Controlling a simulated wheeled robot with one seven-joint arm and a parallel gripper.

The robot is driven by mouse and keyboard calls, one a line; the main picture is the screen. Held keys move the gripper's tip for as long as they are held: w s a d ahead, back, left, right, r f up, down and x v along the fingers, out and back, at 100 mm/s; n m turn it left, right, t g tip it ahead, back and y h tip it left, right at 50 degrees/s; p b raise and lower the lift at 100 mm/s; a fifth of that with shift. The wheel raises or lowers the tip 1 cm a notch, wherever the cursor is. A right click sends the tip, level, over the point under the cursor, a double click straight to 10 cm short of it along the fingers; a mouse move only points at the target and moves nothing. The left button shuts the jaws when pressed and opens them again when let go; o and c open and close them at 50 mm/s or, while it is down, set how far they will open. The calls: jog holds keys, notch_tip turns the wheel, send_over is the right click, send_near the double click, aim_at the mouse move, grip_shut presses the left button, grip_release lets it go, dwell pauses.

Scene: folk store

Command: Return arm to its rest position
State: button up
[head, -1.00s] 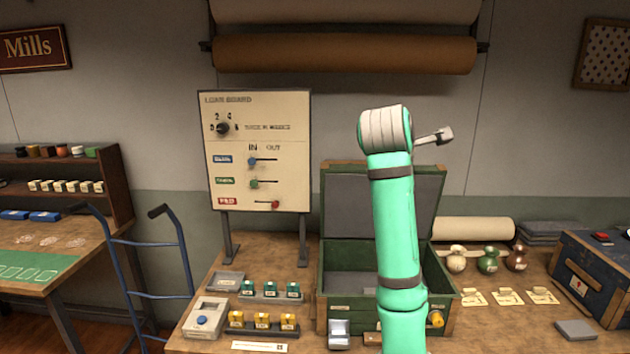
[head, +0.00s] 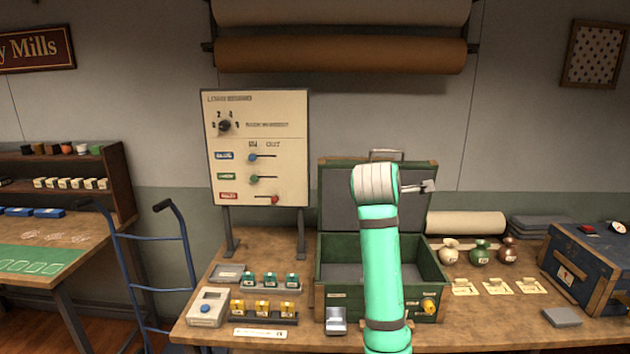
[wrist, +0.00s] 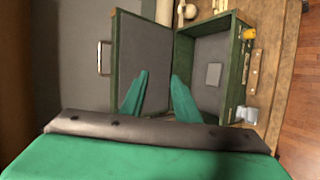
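My arm (head: 381,270) is teal with dark bands and stands raised in front of the open green case. My gripper (head: 428,186) is at the right of the arm's bent top, in front of the case's raised lid and clear of the table. In the wrist view two teal fingers (wrist: 158,95) stand apart with nothing between them, so it is open and empty. The green case (head: 330,300) is open on the table. In the wrist view a small grey square (wrist: 213,75) lies inside it.
A loan board (head: 258,150) stands behind the table's left part. Yellow and green pieces sit in racks before it. Small sacks (head: 480,253) and a blue chest (head: 590,262) are at the right. A blue hand truck (head: 150,260) stands left. Space above the table is mostly clear.

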jog(key=s+a+f+m+t+y, duration=0.1)
jog(key=a+f, duration=0.3)
jog(key=f, duration=1)
jog(key=s+a+f+m+y, duration=0.1)
jog(key=a+f+m, duration=0.15)
jog(key=f, duration=1.05)
jog(key=s+a+f+m+y, duration=0.1)
jog(key=s+a+f, duration=0.2)
jog(key=s+f, duration=0.25)
jog(key=s+a+f+m+t, duration=0.1)
jog(key=s+a+f, duration=0.2)
jog(key=s+f, duration=0.3)
jog(key=s+a+f+m+y, duration=0.15)
jog(key=s+f, duration=0.25)
jog(key=f, duration=0.4)
jog(key=s+a+f+m+t, duration=0.1)
jog(key=s+a+f+m, duration=0.15)
jog(key=s, duration=0.85)
jog(key=s+a+f+m, duration=0.1)
jog(key=s+a+f, duration=0.15)
jog(key=s, duration=0.85)
jog(key=s+r+m, duration=0.2)
jog(key=s+r, duration=0.2)
jog(key=s, duration=0.7)
jog(key=s+r+m+t, duration=0.1)
jog(key=s+r, duration=0.4)
jog(key=s, duration=0.6)
jog(key=shift+m, duration=0.55)
jog(key=shift+s+y, duration=0.1)
jog(key=shift+y, duration=0.15)
